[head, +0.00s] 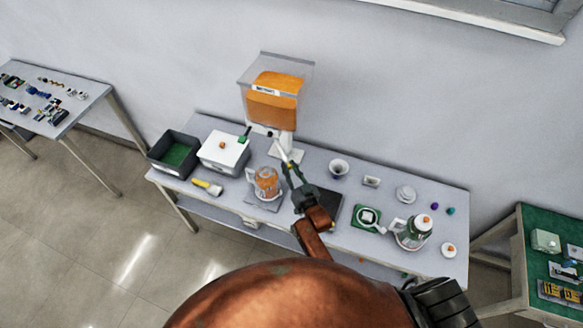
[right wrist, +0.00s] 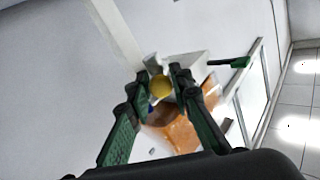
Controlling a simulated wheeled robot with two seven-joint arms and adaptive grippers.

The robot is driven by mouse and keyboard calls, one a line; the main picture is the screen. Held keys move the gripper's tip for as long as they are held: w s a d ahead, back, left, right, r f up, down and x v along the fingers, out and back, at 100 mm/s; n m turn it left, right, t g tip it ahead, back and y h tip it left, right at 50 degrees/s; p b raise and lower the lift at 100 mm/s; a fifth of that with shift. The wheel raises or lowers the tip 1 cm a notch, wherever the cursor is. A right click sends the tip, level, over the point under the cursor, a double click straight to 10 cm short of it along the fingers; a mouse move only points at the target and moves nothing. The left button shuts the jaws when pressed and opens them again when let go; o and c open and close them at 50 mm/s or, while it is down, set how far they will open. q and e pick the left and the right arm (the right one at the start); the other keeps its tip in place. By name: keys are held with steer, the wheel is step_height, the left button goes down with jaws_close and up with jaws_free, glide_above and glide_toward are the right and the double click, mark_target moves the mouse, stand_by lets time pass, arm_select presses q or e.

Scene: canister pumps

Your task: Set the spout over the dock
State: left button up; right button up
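A canister pump (head: 412,234) with a pale body and an orange knob stands at the right of the table. Its white spout seems to point left, toward a green square plate (head: 367,216) with a white piece on it, possibly the dock. I cannot tell whether the spout is above it. My right gripper (head: 289,168) is over the middle of the table, in front of the orange-filled dispenser (head: 272,105). In the right wrist view, its green fingers (right wrist: 160,76) are apart, with a yellow round knob (right wrist: 160,88) between them. Contact is unclear. My left gripper is out of view.
An orange-filled jar (head: 265,185) stands left of my right gripper. A white lidded box (head: 222,152), a dark bin (head: 172,155) and a yellow brush (head: 208,187) are farther left.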

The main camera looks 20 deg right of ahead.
steer(key=o, duration=0.4)
steer(key=s, duration=0.4)
steer(key=s+d, duration=0.1)
steer(key=s, duration=0.7)
steer(key=shift+d+r, duration=0.1)
steer(key=shift+d, duration=0.2)
steer(key=shift+c, duration=0.5)
